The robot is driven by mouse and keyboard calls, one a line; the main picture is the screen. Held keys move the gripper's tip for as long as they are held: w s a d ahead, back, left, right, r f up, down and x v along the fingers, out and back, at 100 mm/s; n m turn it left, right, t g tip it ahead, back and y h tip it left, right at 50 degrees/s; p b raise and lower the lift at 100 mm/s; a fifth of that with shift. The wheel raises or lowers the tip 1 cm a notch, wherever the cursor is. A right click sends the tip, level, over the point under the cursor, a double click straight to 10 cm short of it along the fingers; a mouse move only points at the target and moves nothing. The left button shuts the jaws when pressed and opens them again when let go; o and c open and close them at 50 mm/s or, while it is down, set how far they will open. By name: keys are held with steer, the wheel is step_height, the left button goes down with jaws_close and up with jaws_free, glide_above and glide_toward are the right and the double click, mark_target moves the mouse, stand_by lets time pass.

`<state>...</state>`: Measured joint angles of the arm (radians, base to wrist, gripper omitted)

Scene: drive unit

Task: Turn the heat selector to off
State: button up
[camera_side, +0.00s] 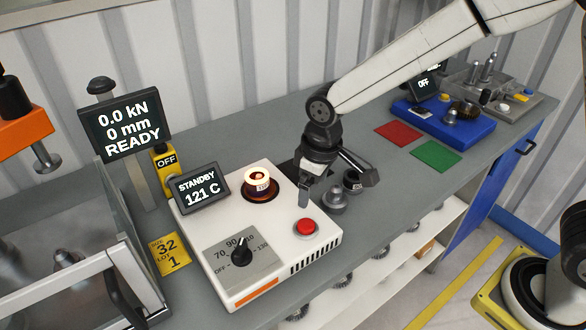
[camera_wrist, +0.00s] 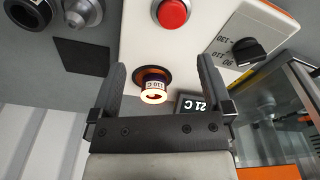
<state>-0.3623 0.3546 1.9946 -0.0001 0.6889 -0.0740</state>
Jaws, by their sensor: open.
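The heat selector (camera_side: 241,253) is a black knob on a grey dial plate on the white heater unit (camera_side: 315,248). Its scale runs from OFF at the left through 70, 90 and 110 to 130 at the right. The knob's pointer is up, around 90 to 110; the exact mark is hard to read. In the wrist view the selector (camera_wrist: 248,51) is at the upper right, outside my fingers. My gripper (camera_side: 336,188) is open and empty above the heater's back right edge, apart from the selector. Its two fingers also show in the wrist view (camera_wrist: 160,64).
A display (camera_side: 199,188) reads STANDBY 121 C. A glowing ring (camera_side: 258,182) sits on the heater, with a red button (camera_side: 306,227) nearer the front. Grey round parts (camera_side: 335,201) stand beside the heater. A press with a glass guard (camera_side: 125,215) is at the left.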

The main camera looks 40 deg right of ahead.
mark_target(240, 247)
steer(key=a+n, duration=0.1)
steer(key=a, duration=0.4)
steer(key=w+a+n, duration=0.1)
steer(key=a, duration=0.4)
steer(key=a+n+g, duration=0.1)
steer(key=a, duration=0.4)
steer(key=shift+w+f+n, duration=0.2)
steer(key=shift+w+n, duration=0.05)
steer(key=shift+n, duration=0.15)
steer(key=shift+s+a, duration=0.1)
steer(key=shift+a, duration=0.5)
steer(key=shift+f, duration=0.1)
steer(key=shift+f, duration=3.8)
steer(key=c, duration=1.2)
